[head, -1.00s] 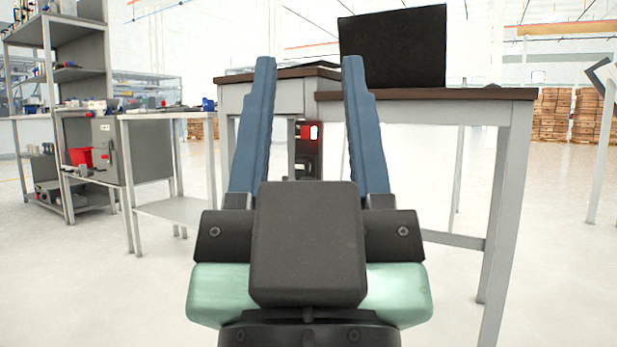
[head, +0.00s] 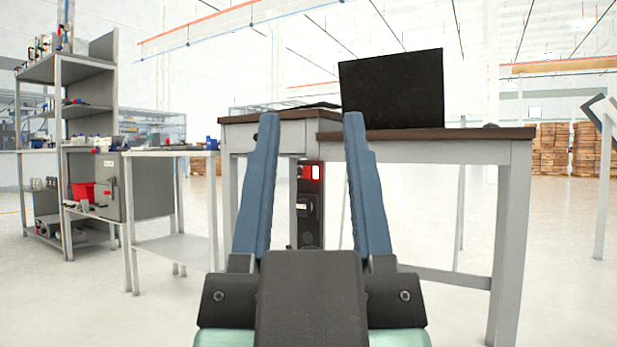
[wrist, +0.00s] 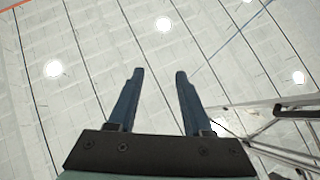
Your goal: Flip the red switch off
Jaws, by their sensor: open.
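The red switch (head: 311,172) is small and sits at the top of a dark upright panel (head: 309,215) under the desk. In the head view it shows between my two blue fingers, farther away than they are. My gripper (head: 311,120) is open and empty, its fingers pointing forward and up. In the wrist view the open gripper (wrist: 159,75) has only the ceiling between and beyond its fingers. The switch is not seen in the wrist view, and its exact position, on or off, is too small to tell.
A desk with a brown top (head: 440,133) and grey legs stands ahead, with a black monitor (head: 392,90) on it. A metal side table (head: 165,245) and a shelf rack (head: 85,70) stand at the left. The floor between the side table and the desk is clear.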

